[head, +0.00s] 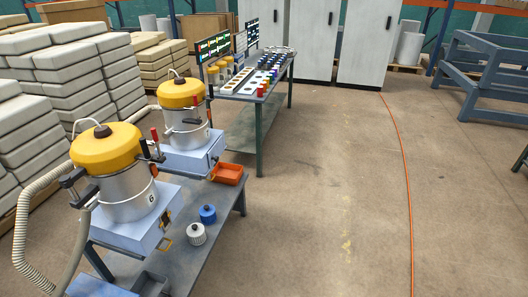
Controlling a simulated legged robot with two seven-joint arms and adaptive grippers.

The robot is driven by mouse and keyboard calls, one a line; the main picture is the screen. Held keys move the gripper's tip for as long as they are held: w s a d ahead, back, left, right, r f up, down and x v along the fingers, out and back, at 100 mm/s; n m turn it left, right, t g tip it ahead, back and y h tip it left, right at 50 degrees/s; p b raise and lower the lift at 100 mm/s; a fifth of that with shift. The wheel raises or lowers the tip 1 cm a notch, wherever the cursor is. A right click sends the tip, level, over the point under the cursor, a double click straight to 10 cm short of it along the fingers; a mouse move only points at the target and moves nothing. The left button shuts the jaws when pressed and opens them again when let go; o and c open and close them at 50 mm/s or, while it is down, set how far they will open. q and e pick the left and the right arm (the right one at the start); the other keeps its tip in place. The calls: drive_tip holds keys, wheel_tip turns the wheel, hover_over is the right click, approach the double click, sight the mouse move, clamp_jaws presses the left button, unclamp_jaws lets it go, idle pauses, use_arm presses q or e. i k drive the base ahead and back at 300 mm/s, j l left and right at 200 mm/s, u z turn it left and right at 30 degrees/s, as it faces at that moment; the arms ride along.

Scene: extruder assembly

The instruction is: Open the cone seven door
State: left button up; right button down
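Neither of my grippers is in view. Two metal cone hoppers with yellow lids stand on pale blue boxes on a bench at the left. The nearer hopper (128,194) bears a label that looks like 6. The farther hopper (185,130) has a label too small to read, so I cannot tell whether it is cone seven. The farther box (187,161) has a small dark fitting on its right face. I cannot make out whether any door is open or shut.
The bench (215,222) holds an orange tray (228,174), a blue container (208,214) and a white container (196,234). A table (244,98) with small coloured parts stands behind. Stacked sacks (70,75) fill the left. An orange cable (405,175) crosses the open floor at right.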

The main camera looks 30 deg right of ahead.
sight(216, 152)
drive_tip(key=z, duration=0.7)
drive_tip(key=i+l, duration=0.2)
drive_tip(key=i, duration=0.1)
